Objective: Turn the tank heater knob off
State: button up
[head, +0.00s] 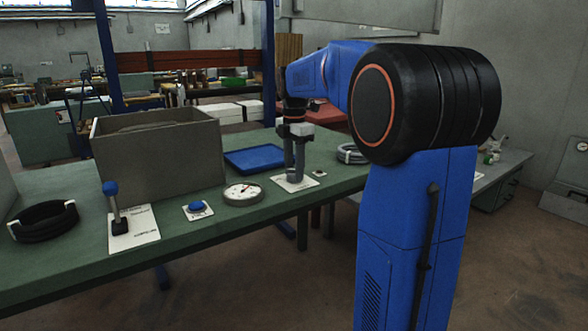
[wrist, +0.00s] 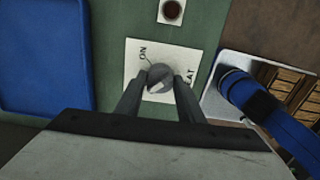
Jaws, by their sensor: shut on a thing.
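The tank heater knob (wrist: 159,76) is a small round grey knob with a line across its face, seen in the wrist view on a white plate (wrist: 134,54). The plate carries the word ON at its upper left and partly hidden lettering ending in "EAT" at its right. My gripper (wrist: 160,84) is shut on the knob, with one finger on each side. In the head view my gripper (head: 294,172) points straight down onto the white plate (head: 281,183) on the green bench; the knob is hidden there between the fingers.
A blue tray (head: 254,159) lies behind and left of the gripper. A round dial gauge (head: 243,193), a blue button (head: 197,207) and a blue-topped lever (head: 112,196) stand to the left. A grey bin (head: 160,155) stands behind them. A grey hose coil (head: 350,153) lies at right.

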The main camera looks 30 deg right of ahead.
jog(key=o, duration=1.1)
jog(key=shift+c, duration=0.2)
jog(key=shift+r, duration=0.1)
notch_tip(320, 180, up, 17)
jog(key=shift+r, duration=0.15)
